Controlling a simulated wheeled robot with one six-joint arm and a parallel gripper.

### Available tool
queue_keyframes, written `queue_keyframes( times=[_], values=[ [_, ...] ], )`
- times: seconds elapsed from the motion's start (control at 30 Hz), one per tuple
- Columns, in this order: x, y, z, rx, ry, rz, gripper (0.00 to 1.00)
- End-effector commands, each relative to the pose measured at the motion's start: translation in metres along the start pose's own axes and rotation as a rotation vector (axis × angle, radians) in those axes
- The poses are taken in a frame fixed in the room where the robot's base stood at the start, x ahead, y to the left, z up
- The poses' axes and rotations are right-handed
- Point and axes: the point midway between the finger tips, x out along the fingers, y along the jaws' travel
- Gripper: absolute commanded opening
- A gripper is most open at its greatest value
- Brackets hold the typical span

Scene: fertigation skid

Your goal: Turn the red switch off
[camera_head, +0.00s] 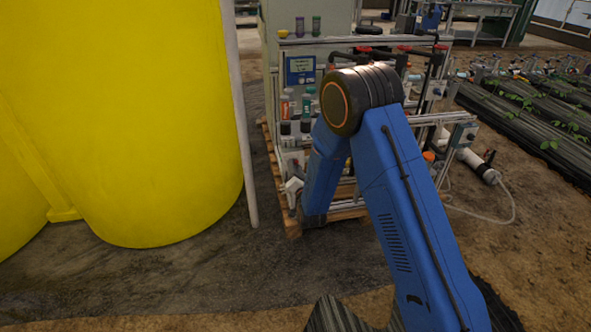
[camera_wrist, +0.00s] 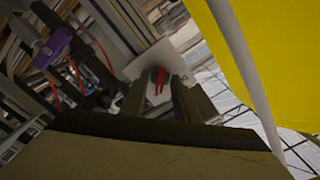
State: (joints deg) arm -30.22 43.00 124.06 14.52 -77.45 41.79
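The red switch (camera_wrist: 158,80) shows in the wrist view as a small red lever on a pale grey plate (camera_wrist: 184,64), beside a metal frame post. My gripper (camera_wrist: 157,92) points at it, with its two dark fingers apart on either side of the lever. The lever appears between or just beyond the fingertips; I cannot tell whether either finger touches it. In the head view my blue arm reaches down to the left front corner of the skid (camera_head: 290,140). I cannot make out the switch lever there.
A large yellow tank (camera_head: 130,110) stands close on the left, with a pale upright pole (camera_head: 240,120) beside it. The skid rests on a wooden pallet (camera_head: 346,212) and carries bottles, pipes and a blue controller (camera_head: 300,70). A purple part (camera_wrist: 56,43) shows in the wrist view.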

Motion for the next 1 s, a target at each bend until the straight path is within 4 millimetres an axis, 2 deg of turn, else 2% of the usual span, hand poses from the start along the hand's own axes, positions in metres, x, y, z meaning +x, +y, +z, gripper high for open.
queue_keyframes(
  times=[0.13, 0.17, 0.27, 0.67, 1.0],
  values=[
    [-0.0001, 0.0000, 0.0000, 0.000, 0.000, 0.000, 0.28],
    [-0.0002, -0.0001, 0.0000, 0.000, 0.000, 0.000, 0.23],
    [-0.0002, -0.0001, -0.0001, 0.000, 0.000, 0.000, 0.00],
    [-0.0004, 0.0002, -0.0001, -0.035, 0.000, 0.001, 0.00],
    [-0.0006, 0.0003, 0.0000, -0.252, 0.000, 0.001, 0.00]
  ],
)
